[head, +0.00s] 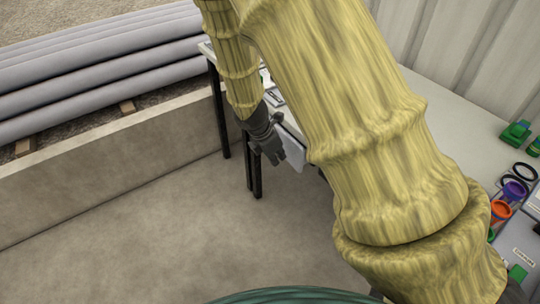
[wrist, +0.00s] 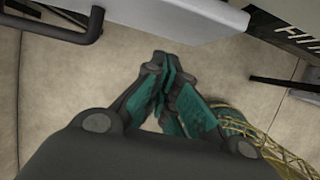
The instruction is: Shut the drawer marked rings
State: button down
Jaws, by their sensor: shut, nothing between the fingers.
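My gripper (head: 277,158) is shut and empty, low in front of the white table's edge. Its closed fingers with teal pads (wrist: 165,75) point toward the top of the wrist view. A pale grey panel, which looks like a drawer front (head: 292,148), hangs under the table just right of the gripper, partly hidden by my arm. A pale box-like part (wrist: 185,18) crosses the top of the wrist view, apart from the fingertips. No rings marking is readable, so I cannot tell which drawer this is. Lettering starting "FITTI" (wrist: 300,35) shows at the right.
The white table (head: 455,115) carries green parts, black rings (head: 525,171), and purple and orange cups at right. Dark table legs (head: 221,110) stand near the gripper. A low concrete wall (head: 110,170) and grey pipes lie left. The floor (head: 150,235) is clear.

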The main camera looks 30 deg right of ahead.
aim_at(292, 155)
jog(key=shift+d, duration=1.1)
jog(key=shift+d+r+p, duration=0.2)
jog(key=shift+d+p, duration=0.55)
jog(key=shift+d, duration=0.15)
jog(key=shift+w+d+f, duration=0.1)
jog(key=shift+d+f, duration=0.1)
jog(key=shift+d, duration=0.2)
